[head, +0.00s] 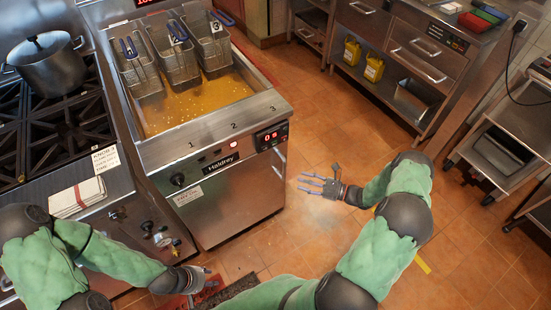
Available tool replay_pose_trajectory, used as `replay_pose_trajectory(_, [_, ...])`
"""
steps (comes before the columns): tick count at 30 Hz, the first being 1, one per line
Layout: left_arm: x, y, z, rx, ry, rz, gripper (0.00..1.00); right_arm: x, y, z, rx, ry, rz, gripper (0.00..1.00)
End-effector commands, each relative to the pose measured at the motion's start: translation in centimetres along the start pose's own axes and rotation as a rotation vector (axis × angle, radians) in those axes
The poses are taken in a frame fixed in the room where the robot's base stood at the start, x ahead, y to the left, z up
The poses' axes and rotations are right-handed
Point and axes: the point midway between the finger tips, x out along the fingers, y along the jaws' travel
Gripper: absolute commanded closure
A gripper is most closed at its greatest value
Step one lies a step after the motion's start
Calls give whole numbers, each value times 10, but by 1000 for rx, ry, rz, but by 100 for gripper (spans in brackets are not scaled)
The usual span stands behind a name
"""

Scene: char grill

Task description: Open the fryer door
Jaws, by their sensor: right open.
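The fryer (215,140) stands left of centre in the head view, with golden oil and several wire baskets (205,45) in its top. Its steel door (232,205) is the front panel below the Haldrey control strip, and it looks closed. A pale upright bar, which looks like the handle (280,162), shows at the door's right edge. My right gripper (312,184) is open and empty, with its fingers pointing left, a little to the right of the door and apart from it. My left gripper (204,278) is low, in front of the door's lower left; its finger opening is unclear.
A stove (60,135) with a steel pot (48,65) adjoins the fryer on the left. A folded cloth (77,198) lies on its front ledge. A steel counter (400,55) and a cart (495,155) stand at the right. The tiled floor between is open.

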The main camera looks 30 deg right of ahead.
Motion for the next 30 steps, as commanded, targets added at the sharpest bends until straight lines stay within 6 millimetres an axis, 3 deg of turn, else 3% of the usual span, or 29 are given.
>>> replay_pose_trajectory(3, [1,0,0,0,0,0,60,-14,-16,8,-2,-48,-59,49])
replay_pose_trajectory(7, [3,-1,0,0,0,0,60,-9,-20,10,-4,-59,-69,49])
replay_pose_trajectory(21, [23,-8,-1,0,0,0,60,68,-23,13,-5,-57,-63,49])
replay_pose_trajectory(30, [28,-10,-1,0,0,0,60,91,-25,15,-4,-56,-66,49])
